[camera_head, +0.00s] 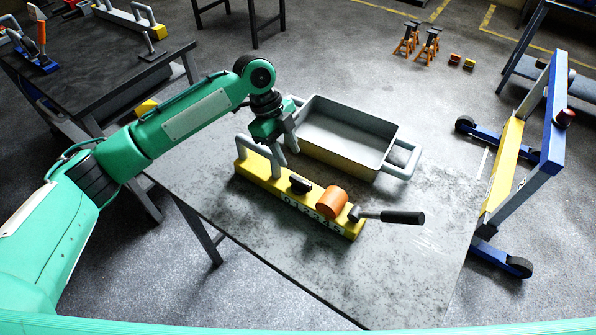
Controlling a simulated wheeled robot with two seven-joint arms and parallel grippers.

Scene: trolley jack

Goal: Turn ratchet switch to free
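A yellow bar-shaped unit (252,169) with digits on its front lies on the near table. It has a grey loop handle at its left end, a black switch-like piece (300,183) on top, an orange cylinder (331,202) and a lever with a black grip (402,217) at its right end. I cannot tell for sure which part is the ratchet switch. My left gripper (285,143) points down above the bar's left part, close to the loop handle and left of the black piece. Its fingertips overlap the handle area, so its opening is unclear. My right gripper is out of view.
A grey tray (393,155) with side handles sits behind the bar on the near table (400,270). A blue and yellow wheeled frame (550,125) stands at right. Orange jack stands (428,46) are on the floor behind. The table's front right is clear.

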